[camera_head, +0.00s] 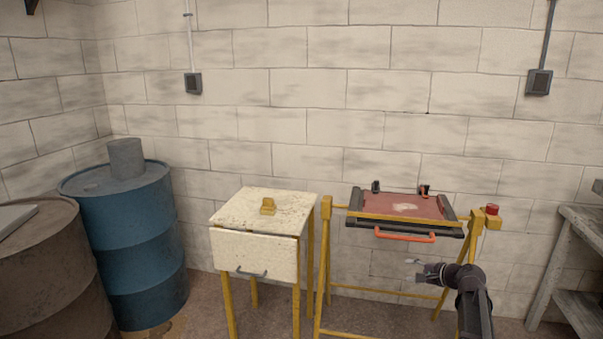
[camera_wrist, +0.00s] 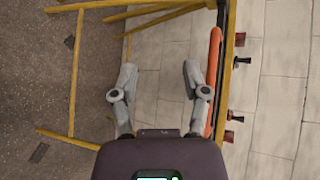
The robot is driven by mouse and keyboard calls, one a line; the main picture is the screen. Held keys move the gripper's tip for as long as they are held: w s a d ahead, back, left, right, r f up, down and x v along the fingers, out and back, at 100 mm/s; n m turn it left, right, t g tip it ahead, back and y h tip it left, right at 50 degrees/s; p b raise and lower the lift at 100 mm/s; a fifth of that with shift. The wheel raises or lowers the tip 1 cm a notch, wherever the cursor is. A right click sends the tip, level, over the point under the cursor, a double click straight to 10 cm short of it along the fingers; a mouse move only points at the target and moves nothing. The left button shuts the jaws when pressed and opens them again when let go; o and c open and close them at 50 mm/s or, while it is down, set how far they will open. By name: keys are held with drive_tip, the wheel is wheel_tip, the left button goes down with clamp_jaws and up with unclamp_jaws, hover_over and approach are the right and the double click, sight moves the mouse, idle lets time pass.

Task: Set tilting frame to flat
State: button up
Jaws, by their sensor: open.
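The tilting frame (camera_head: 385,207) has a red panel with dark side rails on a yellow stand. Its panel looks close to level, but I cannot tell its exact tilt. An orange handle (camera_head: 404,236) runs along its front edge. The handle also shows in the wrist view (camera_wrist: 214,85), beside the right finger. My gripper (camera_head: 411,269) is below and in front of the handle, apart from it in the head view. In the wrist view my gripper (camera_wrist: 160,75) has its fingers spread, with nothing between them but wall and stand behind.
A white cabinet (camera_head: 254,256) with a yellow knob stands left of the frame. A red button (camera_head: 492,210) sits on a yellow post at the frame's right. A blue barrel (camera_head: 128,250) is at left, and a grey bench (camera_head: 584,222) at right. Two small clamps stand on the panel's back edge.

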drive_tip(key=s+a+f+n+g+h, duration=0.2)
drive_tip(key=s+a+f+n+g, duration=0.45)
drive_tip(key=s+a, duration=0.45)
drive_tip(key=s+a+f+n+g+h, duration=0.2)
drive_tip(key=s+a+n+h, duration=0.15)
drive_tip(key=s, duration=0.25)
drive_tip(key=s+a+f+n+g+h, duration=0.2)
drive_tip(key=s+n+h, duration=0.15)
drive_tip(key=s, duration=0.35)
wheel_tip(320, 180, up, 17)
drive_tip(key=p, duration=1.7)
drive_tip(key=shift+w+y+p, duration=0.15)
drive_tip(key=shift+y+p, duration=0.15)
drive_tip(key=shift+y, duration=0.1)
drive_tip(key=shift+a, duration=0.1)
idle(1.1)
